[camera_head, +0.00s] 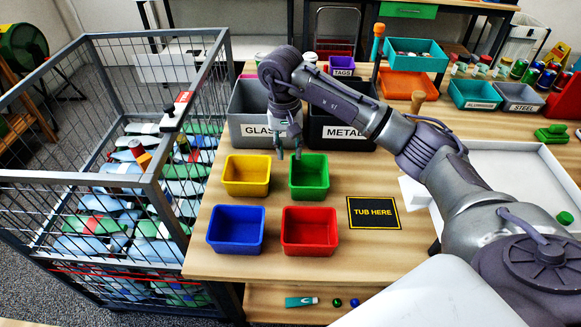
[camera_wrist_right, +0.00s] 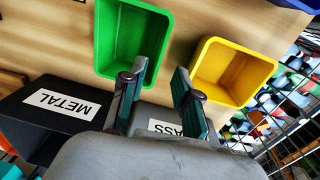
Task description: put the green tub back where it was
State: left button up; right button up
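The green tub (camera_head: 309,188) sits upright and empty on the wooden table, right of the yellow tub (camera_head: 246,188) and behind the red tub (camera_head: 309,246). A blue tub (camera_head: 236,241) stands at the front left of this group. My right gripper (camera_head: 289,155) is above the back edge of the green and yellow tubs. The right wrist view shows its fingers (camera_wrist_right: 160,70) apart with bare table between them. One fingertip overlaps the near corner of the green tub (camera_wrist_right: 125,40) there; contact cannot be told. The black "TUB HERE" mat (camera_head: 374,213) is bare. My left gripper is not in view.
The grey glass bin (camera_head: 247,132) and black metal bin (camera_head: 343,133) stand close behind the tubs. A wire cage (camera_head: 95,180) of bottles stands left of the table. A white tray (camera_head: 510,161) lies right, partly behind my right arm.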

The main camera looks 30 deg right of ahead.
jog(key=shift+a+r+b, duration=0.15)
jog(key=shift+r+b, duration=0.2)
jog(key=shift+r, duration=2)
